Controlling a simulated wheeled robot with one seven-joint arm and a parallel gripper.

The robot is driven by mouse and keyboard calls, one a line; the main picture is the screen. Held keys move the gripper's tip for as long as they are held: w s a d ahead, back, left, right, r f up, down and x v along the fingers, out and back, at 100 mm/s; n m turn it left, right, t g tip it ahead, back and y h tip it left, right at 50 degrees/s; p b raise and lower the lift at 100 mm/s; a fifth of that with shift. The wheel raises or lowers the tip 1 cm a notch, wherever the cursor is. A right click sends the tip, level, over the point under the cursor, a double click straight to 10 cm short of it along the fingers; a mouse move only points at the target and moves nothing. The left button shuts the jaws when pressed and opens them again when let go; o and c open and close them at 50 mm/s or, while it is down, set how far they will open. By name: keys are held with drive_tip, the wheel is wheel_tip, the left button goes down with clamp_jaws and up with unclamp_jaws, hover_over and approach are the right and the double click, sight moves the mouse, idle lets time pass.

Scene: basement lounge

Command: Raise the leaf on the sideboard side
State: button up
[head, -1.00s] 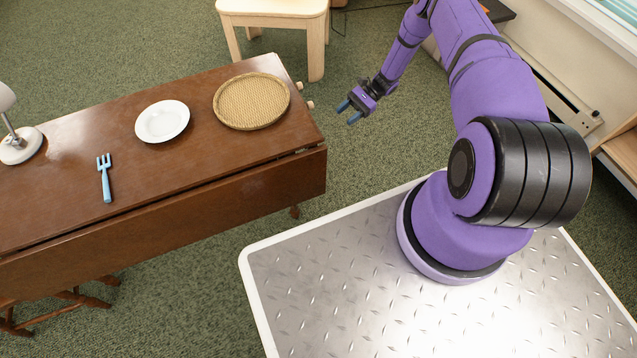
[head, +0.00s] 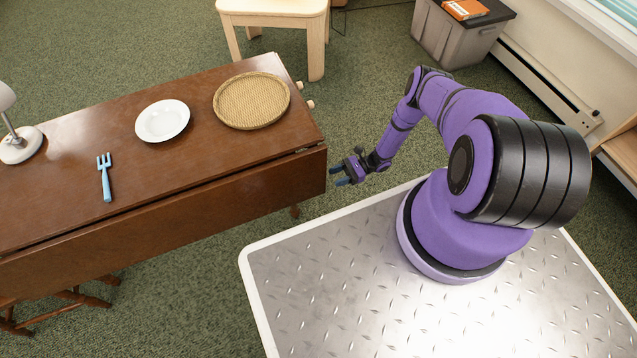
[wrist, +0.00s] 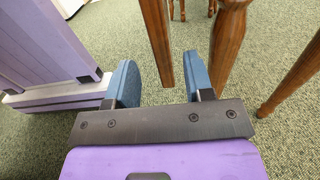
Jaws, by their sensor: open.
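The brown wooden drop-leaf table (head: 150,155) stands at the left of the head view. Its near leaf (head: 180,228) hangs down along the side facing me. My gripper (head: 338,177) is open and empty, just right of the hanging leaf's right end and apart from it. In the wrist view my gripper's blue fingertips (wrist: 160,82) are spread, with turned wooden legs (wrist: 228,40) beyond them. The far side of the table is hidden in the head view. I cannot make out a sideboard.
A woven tray (head: 251,101), a white plate (head: 162,121), a blue fork (head: 105,178) and a lamp (head: 20,145) are on the tabletop. A pale stool (head: 275,14) stands behind the table, and a grey bin (head: 450,35) farther right. Green carpet is clear between table and bin.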

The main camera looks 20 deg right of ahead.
sight(319, 183)
drive_tip(key=a, duration=0.7)
drive_tip(key=shift+a, duration=0.35)
clamp_jaws()
